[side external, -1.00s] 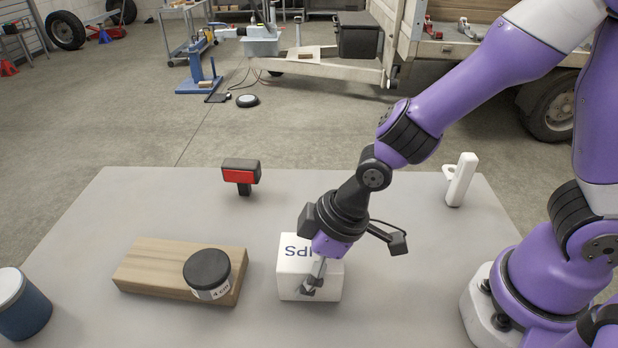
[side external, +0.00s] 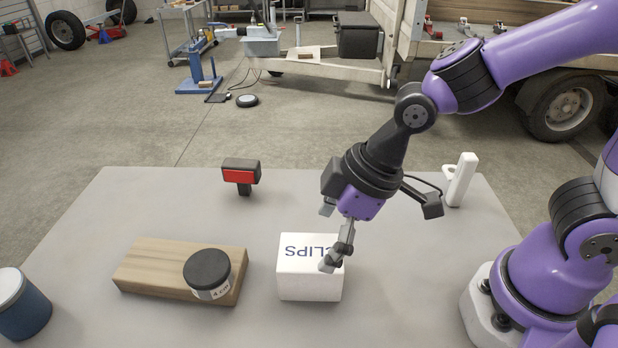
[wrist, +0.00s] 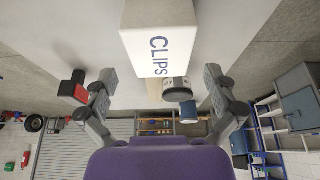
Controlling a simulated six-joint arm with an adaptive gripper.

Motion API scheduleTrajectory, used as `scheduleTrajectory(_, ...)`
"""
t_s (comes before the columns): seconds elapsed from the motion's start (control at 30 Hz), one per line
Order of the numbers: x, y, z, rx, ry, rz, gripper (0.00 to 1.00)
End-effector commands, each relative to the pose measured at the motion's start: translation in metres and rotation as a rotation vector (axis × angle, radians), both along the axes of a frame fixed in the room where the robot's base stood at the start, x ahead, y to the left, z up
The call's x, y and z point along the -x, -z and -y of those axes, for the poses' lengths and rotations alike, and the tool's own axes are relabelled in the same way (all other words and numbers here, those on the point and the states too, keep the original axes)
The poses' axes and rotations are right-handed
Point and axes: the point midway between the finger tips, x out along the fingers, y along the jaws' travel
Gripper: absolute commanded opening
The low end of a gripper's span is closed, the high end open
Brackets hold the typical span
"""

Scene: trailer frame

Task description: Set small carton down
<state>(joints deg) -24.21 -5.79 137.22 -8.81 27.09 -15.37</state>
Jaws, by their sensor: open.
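The small white carton (side external: 309,281), marked "CLIPS", stands on the grey table (side external: 130,205), right of the wooden board. It also shows in the wrist view (wrist: 158,32), beyond and between the fingers. My gripper (side external: 328,240) is open and empty in the side external view, above and slightly behind the carton's right part. In the wrist view my gripper (wrist: 158,85) has its two fingers spread wide, with nothing between the tips. One finger overlaps the carton's right edge in the side external view; I cannot tell any contact there.
A wooden board (side external: 150,265) carries a black-lidded jar (side external: 207,270). A blue can (side external: 22,310) stands at the table's left. A red-and-black device (side external: 241,172) stands at the back, and a white bracket-like object (side external: 461,180) at back right. The table's middle back is clear.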

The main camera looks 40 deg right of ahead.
Motion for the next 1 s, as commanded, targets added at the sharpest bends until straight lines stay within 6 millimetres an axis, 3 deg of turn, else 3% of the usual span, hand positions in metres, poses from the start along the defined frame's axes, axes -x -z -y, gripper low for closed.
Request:
scheduleTrajectory(0.1,0.005,-0.021,0.006,-0.003,0.002,0.006,1.00)
scheduleTrajectory(0.37,0.011,-0.047,0.022,-0.001,0.049,0.009,1.00)
scheduleTrajectory(0.6,0.019,-0.080,0.112,-0.020,0.568,0.074,1.00)
scheduleTrajectory(0.7,0.029,-0.087,0.136,-0.034,0.727,0.091,1.00)
scheduleTrajectory(1.0,0.033,-0.088,0.144,-0.039,0.791,0.093,1.00)
